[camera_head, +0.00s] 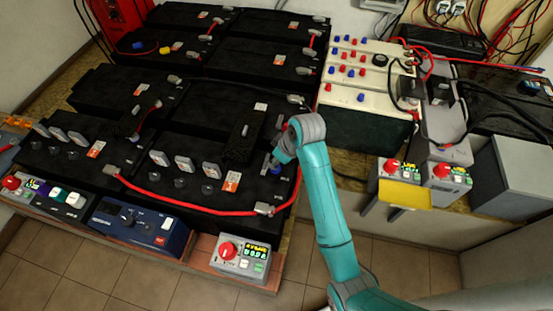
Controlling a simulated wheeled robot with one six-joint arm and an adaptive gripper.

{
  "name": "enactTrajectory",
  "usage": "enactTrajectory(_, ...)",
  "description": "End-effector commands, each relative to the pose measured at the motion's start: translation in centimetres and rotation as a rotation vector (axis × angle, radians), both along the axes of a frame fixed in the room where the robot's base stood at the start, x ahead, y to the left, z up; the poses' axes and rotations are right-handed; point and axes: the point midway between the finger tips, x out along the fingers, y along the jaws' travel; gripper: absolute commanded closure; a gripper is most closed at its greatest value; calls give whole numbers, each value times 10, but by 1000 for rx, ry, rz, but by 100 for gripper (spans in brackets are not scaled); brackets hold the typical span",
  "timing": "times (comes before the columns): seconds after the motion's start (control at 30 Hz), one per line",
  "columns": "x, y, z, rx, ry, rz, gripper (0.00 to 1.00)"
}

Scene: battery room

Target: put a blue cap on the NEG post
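My gripper (277,163) reaches down at the right end of the front black battery (215,128). A small blue cap (276,171) shows right at its fingertips. I cannot tell whether the fingers are closed on it or whether it sits on a post there. The fingers are small and partly hidden by my wrist. No NEG marking is readable, so I cannot tell which post is NEG. Other blue caps stand on the cream-topped battery at the right, one near its front edge (361,97). Another blue cap (138,45) is on a back left battery.
A red cable (180,207) runs along the front batteries to a clamp (264,209) near my gripper. Boxes with red knobs stand at the front (240,257) and right (393,174). A yellow plate (405,195) juts out at the right. Several batteries crowd the bench.

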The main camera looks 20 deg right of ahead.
Motion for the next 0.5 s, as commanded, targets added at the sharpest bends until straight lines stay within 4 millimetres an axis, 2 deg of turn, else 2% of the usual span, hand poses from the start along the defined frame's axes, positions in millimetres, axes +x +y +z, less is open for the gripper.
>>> enactTrajectory(0.5, 0, 0, -4, 0, 0, 0, 84)
